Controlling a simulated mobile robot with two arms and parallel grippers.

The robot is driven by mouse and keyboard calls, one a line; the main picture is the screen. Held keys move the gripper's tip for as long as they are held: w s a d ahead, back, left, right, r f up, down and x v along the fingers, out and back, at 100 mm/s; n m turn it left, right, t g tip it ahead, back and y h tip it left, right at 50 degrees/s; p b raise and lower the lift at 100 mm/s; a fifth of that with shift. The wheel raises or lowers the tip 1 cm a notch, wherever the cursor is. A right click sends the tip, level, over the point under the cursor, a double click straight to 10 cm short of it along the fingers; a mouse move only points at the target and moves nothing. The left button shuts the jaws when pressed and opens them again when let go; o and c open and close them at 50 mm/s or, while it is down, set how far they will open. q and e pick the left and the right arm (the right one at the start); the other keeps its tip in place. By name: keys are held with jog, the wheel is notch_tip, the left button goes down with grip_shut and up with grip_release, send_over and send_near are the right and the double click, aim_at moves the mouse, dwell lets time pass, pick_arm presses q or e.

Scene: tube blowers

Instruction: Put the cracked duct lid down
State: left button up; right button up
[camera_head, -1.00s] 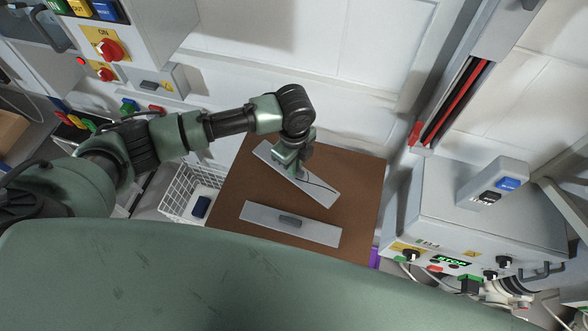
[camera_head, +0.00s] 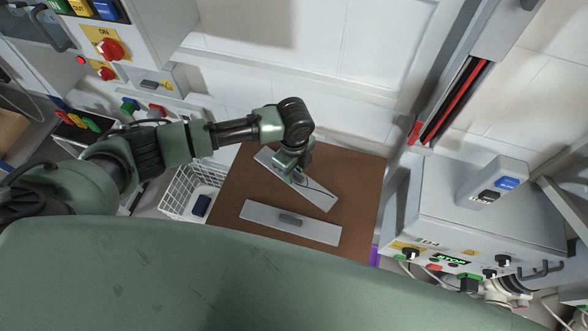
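The cracked duct lid (camera_head: 316,193) is a long grey plate with a thin dark crack line toward its right end. It lies slanted over the brown table top (camera_head: 361,195); I cannot tell whether it touches the surface. My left gripper (camera_head: 293,175) is over the middle of this lid, pointing down. Its fingers are mostly hidden by the wrist, so their grip on the lid's handle does not show. A second grey lid (camera_head: 265,213) with a dark handle and no visible crack lies in front of it. My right gripper is not in view.
A white wire basket (camera_head: 182,190) with a dark blue item stands left of the table. A grey control box (camera_head: 480,215) with buttons stands to the right. The table's right side is bare.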

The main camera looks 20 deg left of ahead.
pick_arm(q)
notch_tip(320, 180, up, 12)
jog(key=b, duration=0.1)
dwell(0.4)
dwell(0.5)
